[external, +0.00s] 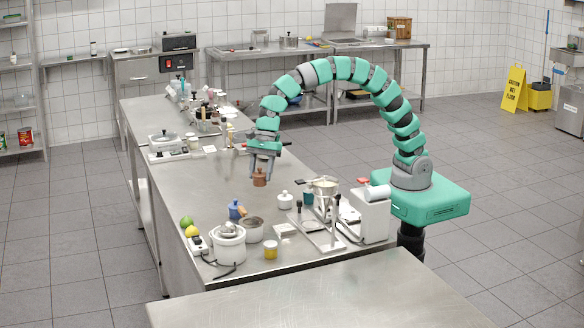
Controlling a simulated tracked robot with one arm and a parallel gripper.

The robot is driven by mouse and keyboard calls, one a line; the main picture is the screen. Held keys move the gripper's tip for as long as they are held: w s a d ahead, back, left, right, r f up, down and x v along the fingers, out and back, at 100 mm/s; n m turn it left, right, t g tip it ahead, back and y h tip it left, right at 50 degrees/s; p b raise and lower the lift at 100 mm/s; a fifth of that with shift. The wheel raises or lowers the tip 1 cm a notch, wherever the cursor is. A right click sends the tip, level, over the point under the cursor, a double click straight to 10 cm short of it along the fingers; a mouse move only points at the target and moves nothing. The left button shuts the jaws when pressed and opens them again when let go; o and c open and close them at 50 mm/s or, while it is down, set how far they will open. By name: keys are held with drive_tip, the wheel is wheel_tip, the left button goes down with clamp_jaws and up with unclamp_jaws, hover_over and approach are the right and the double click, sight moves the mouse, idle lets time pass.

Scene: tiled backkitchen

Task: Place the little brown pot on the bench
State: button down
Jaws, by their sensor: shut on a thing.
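The little brown pot (259,179) is between the fingers of my gripper (262,172). My gripper points down and is shut on the pot. The pot looks upright, over the middle of the steel bench (190,200). I cannot tell from this one view whether its base touches the bench top or hangs just above it. The fingers hide part of the pot's upper edge.
A white lidded pot (285,200), a blue bottle (236,210) and a white cooker (228,243) stand nearer the front. A scale-like appliance (371,218) is at the right. Glassware crowds the far end. Bench left of the brown pot is clear.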

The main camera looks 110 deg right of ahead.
wheel_tip(320, 180, down, 10)
drive_tip(key=shift+f, duration=0.1)
idle(0.6)
drive_tip(key=c, duration=0.7)
unclamp_jaws()
drive_tip(key=shift+c, duration=0.2)
drive_tip(key=v, duration=1.2)
